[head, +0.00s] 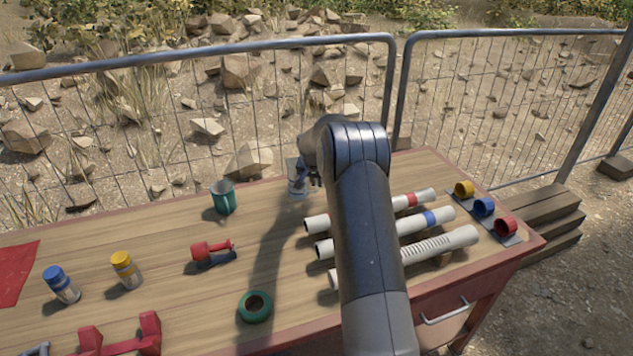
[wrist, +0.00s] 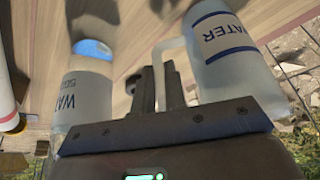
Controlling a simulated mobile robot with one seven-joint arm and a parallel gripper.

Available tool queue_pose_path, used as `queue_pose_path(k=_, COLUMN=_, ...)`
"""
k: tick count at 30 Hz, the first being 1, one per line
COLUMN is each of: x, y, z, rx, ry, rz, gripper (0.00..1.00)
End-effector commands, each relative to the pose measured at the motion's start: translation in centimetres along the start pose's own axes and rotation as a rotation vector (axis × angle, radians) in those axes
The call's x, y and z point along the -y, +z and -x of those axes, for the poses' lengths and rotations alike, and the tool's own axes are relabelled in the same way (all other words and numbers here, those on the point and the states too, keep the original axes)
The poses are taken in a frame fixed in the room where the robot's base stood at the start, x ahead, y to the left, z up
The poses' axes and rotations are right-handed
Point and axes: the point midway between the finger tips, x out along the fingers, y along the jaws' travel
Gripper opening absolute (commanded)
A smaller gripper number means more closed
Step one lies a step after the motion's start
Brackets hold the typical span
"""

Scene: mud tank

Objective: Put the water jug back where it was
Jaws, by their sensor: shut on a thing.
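The water jug (wrist: 225,62) is pale and translucent with a white WATER label. It shows at the right in the wrist view, and its handle (wrist: 165,62) lies at the jaws. In the head view the jug (head: 297,180) is at the table's far side, left of my arm. My gripper (wrist: 163,88) is shut on the jug's handle. In the head view my gripper (head: 314,178) is partly hidden by my arm. I cannot tell whether the jug touches the table. A second container (wrist: 85,95) with a WATER label and blue top stands left in the wrist view.
A green mug (head: 224,198) stands left of the jug. White pipes (head: 430,222) lie right of my arm, with coloured rings (head: 483,207) beyond. A red tool (head: 212,252), green tape roll (head: 255,306) and two capped bottles (head: 126,270) are nearer. A mesh fence (head: 250,100) runs behind the table.

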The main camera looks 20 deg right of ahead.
Motion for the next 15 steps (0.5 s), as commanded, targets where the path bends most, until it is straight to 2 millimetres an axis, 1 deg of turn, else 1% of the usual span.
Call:
queue_pose_path(k=7, x=0.03, y=0.11, z=-0.26, rx=0.000, ry=-0.001, rz=0.000, gripper=0.00)
queue_pose_path(k=8, x=0.02, y=0.13, z=-0.25, rx=0.001, ry=0.000, rz=0.000, gripper=0.14)
queue_pose_path(k=15, x=0.02, y=0.11, z=-0.23, rx=0.001, ry=0.000, rz=0.000, gripper=0.33)
